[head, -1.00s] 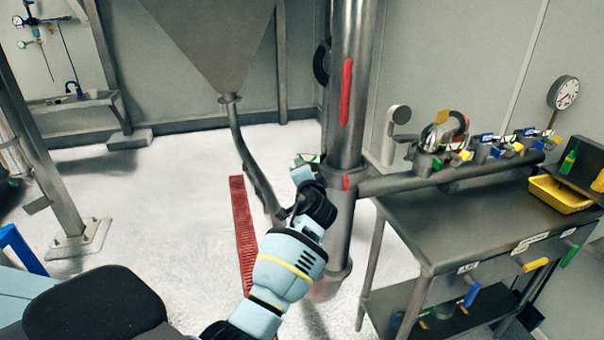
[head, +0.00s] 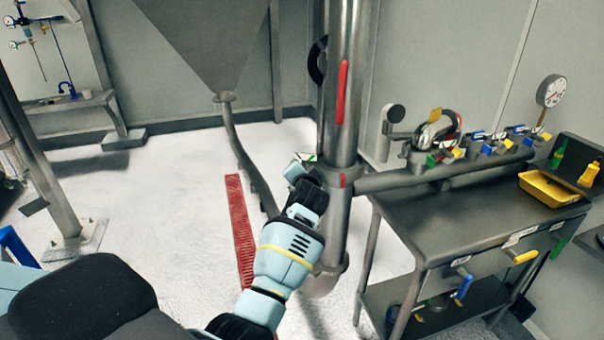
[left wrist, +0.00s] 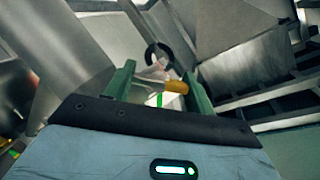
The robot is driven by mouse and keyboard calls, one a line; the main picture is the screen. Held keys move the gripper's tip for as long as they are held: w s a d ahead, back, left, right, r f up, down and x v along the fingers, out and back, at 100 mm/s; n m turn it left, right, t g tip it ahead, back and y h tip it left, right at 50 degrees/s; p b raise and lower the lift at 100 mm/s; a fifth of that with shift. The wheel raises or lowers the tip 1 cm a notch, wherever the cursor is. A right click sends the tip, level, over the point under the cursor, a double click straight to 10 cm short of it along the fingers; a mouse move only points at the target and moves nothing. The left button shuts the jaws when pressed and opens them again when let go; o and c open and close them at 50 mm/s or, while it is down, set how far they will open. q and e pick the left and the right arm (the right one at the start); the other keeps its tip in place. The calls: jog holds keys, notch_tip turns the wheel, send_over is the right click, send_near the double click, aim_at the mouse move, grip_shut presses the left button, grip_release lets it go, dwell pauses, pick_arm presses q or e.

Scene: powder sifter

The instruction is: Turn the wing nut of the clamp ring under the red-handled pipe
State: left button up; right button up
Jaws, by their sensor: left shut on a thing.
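The steel pipe (head: 352,70) stands upright in the middle of the head view, with a long red handle (head: 342,90) on its front. Below the handle, the clamp ring (head: 338,176) goes round the pipe and has a short red mark at its front. My left gripper (head: 303,160) is at the ring's left side. In the left wrist view its green fingers (left wrist: 158,76) are closed on a small part with an orange end (left wrist: 176,87), which I take as the wing nut. Its shape is mostly hidden in the head view. My right gripper is in neither view.
A steel side pipe (head: 440,172) runs right from the ring, above a metal bench (head: 480,228) with coloured valves and a yellow tray (head: 552,190). A grey hopper (head: 215,40) hangs behind. A red floor grate (head: 240,230) lies left of my arm.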

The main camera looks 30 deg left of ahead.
pick_arm(q)
jog(key=o, duration=1)
jog(key=v, duration=0.7)
jog(key=shift+s+d+r, duration=0.1)
jog(key=shift+s+d, duration=0.15)
jog(key=shift+s, duration=0.05)
